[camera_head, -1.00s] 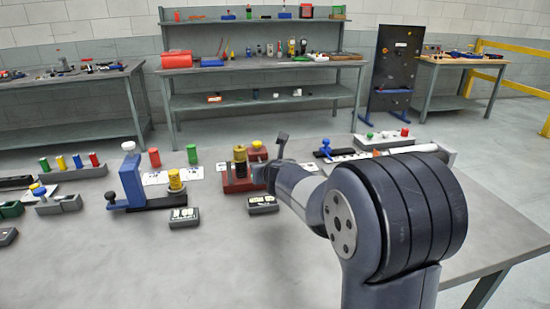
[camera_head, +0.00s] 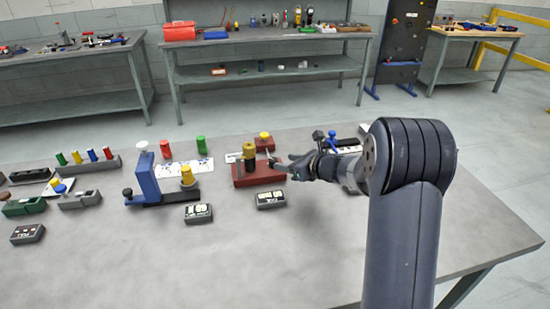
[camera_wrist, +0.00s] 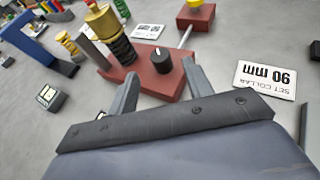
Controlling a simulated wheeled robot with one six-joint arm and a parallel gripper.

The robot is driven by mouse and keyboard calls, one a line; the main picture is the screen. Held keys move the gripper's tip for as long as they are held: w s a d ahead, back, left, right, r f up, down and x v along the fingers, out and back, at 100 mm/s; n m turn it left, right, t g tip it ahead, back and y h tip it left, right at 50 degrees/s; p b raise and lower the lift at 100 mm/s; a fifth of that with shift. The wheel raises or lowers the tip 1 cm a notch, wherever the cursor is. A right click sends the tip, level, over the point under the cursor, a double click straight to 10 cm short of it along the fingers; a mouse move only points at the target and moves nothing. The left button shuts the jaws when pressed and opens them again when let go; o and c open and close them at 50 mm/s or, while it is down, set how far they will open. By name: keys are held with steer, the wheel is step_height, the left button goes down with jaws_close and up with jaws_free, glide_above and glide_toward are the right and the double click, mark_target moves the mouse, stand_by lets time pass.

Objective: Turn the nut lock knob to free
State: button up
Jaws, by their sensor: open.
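The black knob (camera_wrist: 162,60) with a white pointer line stands on a red block (camera_wrist: 143,82) in the wrist view. A brass-topped cylinder with a dark threaded lower part (camera_wrist: 107,28) stands on the same block, left of the knob. My gripper (camera_wrist: 160,72) is open, with one finger on each side of the knob, nearer the camera; I cannot tell whether either finger touches it. In the head view my gripper (camera_head: 288,166) is at the right end of the red block (camera_head: 258,179), and the knob cannot be made out there.
A white card reading "SET COLLAR 90 mm" (camera_wrist: 265,80) lies right of the block. A smaller red block with a yellow knob (camera_head: 265,144) is behind, with a rod near it. A blue upright fixture (camera_head: 148,178) stands left. A dark labelled box (camera_head: 270,200) lies in front.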

mark_target(275, 160)
steer(key=p+x, duration=0.1)
steer(key=x, duration=0.6)
steer(key=c, duration=1)
